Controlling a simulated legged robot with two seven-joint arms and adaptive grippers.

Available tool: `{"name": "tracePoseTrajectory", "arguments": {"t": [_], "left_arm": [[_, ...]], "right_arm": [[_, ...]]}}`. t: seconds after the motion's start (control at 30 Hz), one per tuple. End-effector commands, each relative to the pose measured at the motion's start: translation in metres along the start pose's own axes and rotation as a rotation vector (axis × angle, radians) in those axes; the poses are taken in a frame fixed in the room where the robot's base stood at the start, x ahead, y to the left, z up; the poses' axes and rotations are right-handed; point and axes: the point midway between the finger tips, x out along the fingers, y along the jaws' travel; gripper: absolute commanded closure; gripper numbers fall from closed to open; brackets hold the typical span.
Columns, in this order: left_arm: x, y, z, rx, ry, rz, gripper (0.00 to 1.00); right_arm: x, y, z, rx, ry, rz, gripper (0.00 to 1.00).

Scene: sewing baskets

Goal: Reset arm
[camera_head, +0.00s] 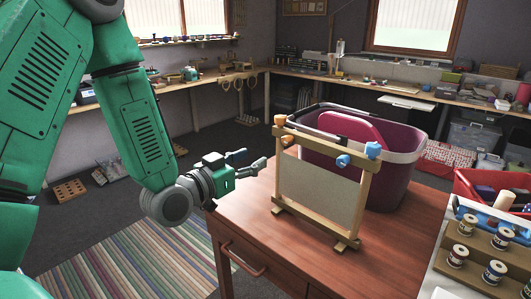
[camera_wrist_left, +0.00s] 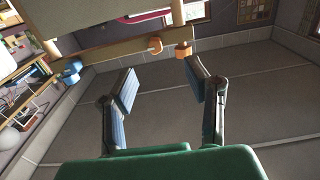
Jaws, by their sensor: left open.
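My left gripper (camera_head: 249,161) is open and empty in the head view. It is above the left edge of the wooden table, left of a wooden frame and apart from it. Its two spread fingers (camera_wrist_left: 165,97) show in the left wrist view with nothing between them. My green left arm (camera_head: 145,130) comes down from the upper left. My right gripper is not in view.
A wooden frame (camera_head: 318,190) with a pale panel and orange and blue pieces stands on the table (camera_head: 262,215). Behind it is a purple basket (camera_head: 395,183). A spool rack (camera_head: 483,250) and red bin (camera_head: 466,190) are at right. A striped rug (camera_head: 135,262) covers open floor.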

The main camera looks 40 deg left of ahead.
Motion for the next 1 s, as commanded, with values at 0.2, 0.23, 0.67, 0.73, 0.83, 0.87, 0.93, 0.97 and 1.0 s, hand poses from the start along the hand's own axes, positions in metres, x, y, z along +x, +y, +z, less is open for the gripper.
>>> {"name": "tracePoseTrajectory", "arguments": {"t": [0.2, 0.23, 0.67, 0.73, 0.83, 0.87, 0.93, 0.97, 1.0], "left_arm": [[-0.014, 0.001, 0.0, -0.001, -0.001, 0.0, 0.57], [-0.014, 0.001, 0.0, -0.001, -0.001, 0.0, 0.57], [-0.014, 0.0, 0.0, -0.001, -0.001, 0.0, 0.57], [-0.014, 0.0, 0.001, -0.001, -0.003, 0.001, 0.57], [-0.013, 0.005, 0.015, 0.001, -0.051, 0.007, 0.57], [-0.014, 0.007, 0.024, 0.002, -0.083, 0.01, 0.57], [-0.016, 0.017, 0.055, 0.002, -0.19, 0.02, 0.57], [-0.018, 0.023, 0.073, 0.001, -0.249, 0.025, 0.57], [-0.024, 0.03, 0.098, 0.001, -0.338, 0.031, 0.57]], "right_arm": [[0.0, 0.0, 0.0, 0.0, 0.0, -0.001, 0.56], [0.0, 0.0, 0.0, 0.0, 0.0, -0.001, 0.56], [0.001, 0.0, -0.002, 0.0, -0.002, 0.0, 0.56], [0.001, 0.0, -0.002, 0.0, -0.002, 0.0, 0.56], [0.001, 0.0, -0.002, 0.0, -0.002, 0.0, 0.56], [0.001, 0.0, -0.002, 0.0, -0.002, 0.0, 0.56], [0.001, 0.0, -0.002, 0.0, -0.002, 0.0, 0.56], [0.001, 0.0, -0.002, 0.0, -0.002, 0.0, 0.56], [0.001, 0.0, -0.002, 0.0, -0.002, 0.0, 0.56]]}}
